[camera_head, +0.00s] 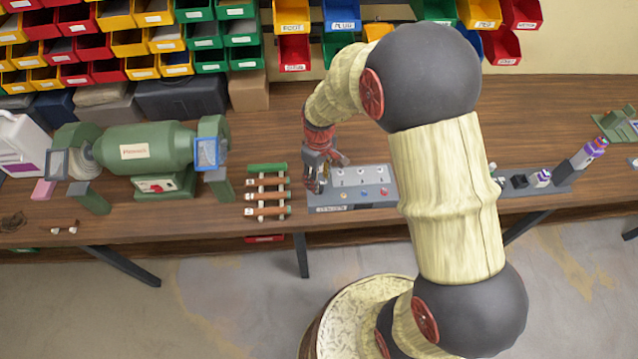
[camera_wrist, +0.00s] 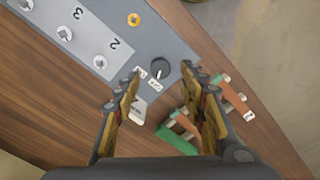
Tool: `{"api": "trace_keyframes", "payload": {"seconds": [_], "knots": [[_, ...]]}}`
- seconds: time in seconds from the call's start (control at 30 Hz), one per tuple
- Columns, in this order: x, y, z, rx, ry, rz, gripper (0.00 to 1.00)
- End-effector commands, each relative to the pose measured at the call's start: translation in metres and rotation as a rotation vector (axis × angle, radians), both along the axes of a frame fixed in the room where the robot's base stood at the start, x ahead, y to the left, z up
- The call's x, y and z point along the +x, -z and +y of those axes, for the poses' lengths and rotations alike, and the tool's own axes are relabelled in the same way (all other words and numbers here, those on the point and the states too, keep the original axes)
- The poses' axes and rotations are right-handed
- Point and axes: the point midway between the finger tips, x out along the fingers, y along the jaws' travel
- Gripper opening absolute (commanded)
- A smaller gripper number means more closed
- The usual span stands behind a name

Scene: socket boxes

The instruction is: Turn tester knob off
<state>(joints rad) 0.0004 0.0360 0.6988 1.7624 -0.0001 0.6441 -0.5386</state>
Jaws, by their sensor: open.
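The tester is a grey panel (camera_head: 346,207) on the bench, and its panel (camera_wrist: 178,30) fills the upper middle of the wrist view. The tester knob (camera_wrist: 160,69) is round and black, near the panel's corner, with small white labels beside it. My gripper (camera_wrist: 162,77) is open, with one fingertip on each side of the knob in the picture; I cannot tell whether they touch it. In the head view my gripper (camera_head: 322,172) is over the left end of the panel, and the knob is not visible there.
A rack of rods (camera_head: 267,192) with a green bar stands close left of the tester; it also shows by my right finger (camera_wrist: 235,100). A green bench grinder (camera_head: 140,150) stands further left. Coloured bins (camera_head: 215,35) line the back. Small devices (camera_head: 540,178) stand right.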

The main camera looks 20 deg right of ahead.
Motion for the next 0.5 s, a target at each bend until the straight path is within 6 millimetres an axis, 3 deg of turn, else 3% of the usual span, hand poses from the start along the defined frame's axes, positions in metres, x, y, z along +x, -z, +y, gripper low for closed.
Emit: {"api": "trace_keyframes", "payload": {"seconds": [0.2,0.5], "knots": [[0.001,-0.046,0.000,0.000,0.000,-0.004,0.42],[0.000,-0.080,0.000,0.000,0.000,-0.001,0.42]]}}
